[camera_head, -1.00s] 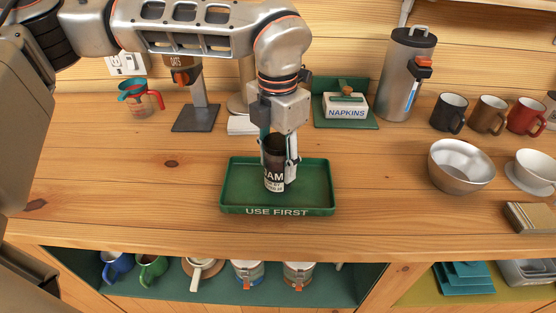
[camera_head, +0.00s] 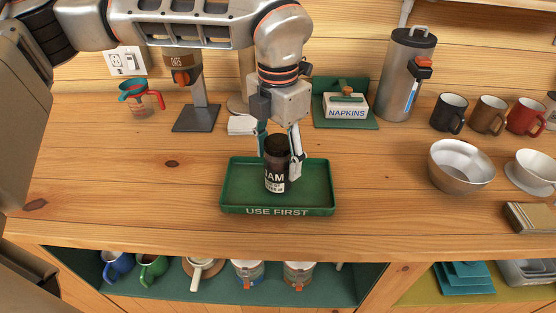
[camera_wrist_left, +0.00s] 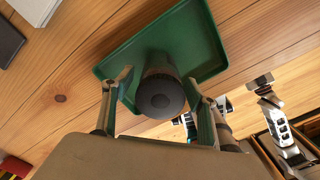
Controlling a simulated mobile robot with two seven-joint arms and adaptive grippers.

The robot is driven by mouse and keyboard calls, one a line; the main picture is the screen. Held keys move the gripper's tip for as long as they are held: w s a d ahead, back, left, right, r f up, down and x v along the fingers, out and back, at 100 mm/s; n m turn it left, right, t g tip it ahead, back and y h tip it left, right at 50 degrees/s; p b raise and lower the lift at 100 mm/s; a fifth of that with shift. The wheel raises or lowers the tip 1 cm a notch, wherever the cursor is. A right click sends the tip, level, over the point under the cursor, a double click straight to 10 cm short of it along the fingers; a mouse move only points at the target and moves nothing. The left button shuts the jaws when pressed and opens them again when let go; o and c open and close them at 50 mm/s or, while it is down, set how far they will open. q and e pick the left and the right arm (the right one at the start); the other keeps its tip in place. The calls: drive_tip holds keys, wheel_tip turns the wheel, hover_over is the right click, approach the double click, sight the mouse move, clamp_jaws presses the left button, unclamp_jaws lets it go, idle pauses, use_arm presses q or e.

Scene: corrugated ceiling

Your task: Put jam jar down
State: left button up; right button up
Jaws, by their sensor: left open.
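The jam jar (camera_head: 275,172), dark with a black lid and a JAM label, stands upright in the green tray (camera_head: 235,196) marked USE FIRST. My left gripper (camera_head: 279,156) is above and around the jar, its fingers open on either side. In the left wrist view, the jar's round black lid (camera_wrist_left: 159,97) lies between the spread fingers (camera_wrist_left: 160,90), with a gap on each side. The tray (camera_wrist_left: 203,40) shows beneath it. My right gripper is not in the head view.
A napkin box (camera_head: 346,107) and a steel dispenser (camera_head: 406,78) stand behind to the right. A metal bowl (camera_head: 460,168) and several mugs are farther right. A measuring jug (camera_head: 142,100) is at the left. The counter on both sides of the tray is mostly clear.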

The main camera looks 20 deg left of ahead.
use_arm(q)
wheel_tip(320, 180, up, 11)
drive_tip(key=shift+f+p, duration=0.2)
drive_tip(key=shift+p, duration=0.1)
idle(0.4)
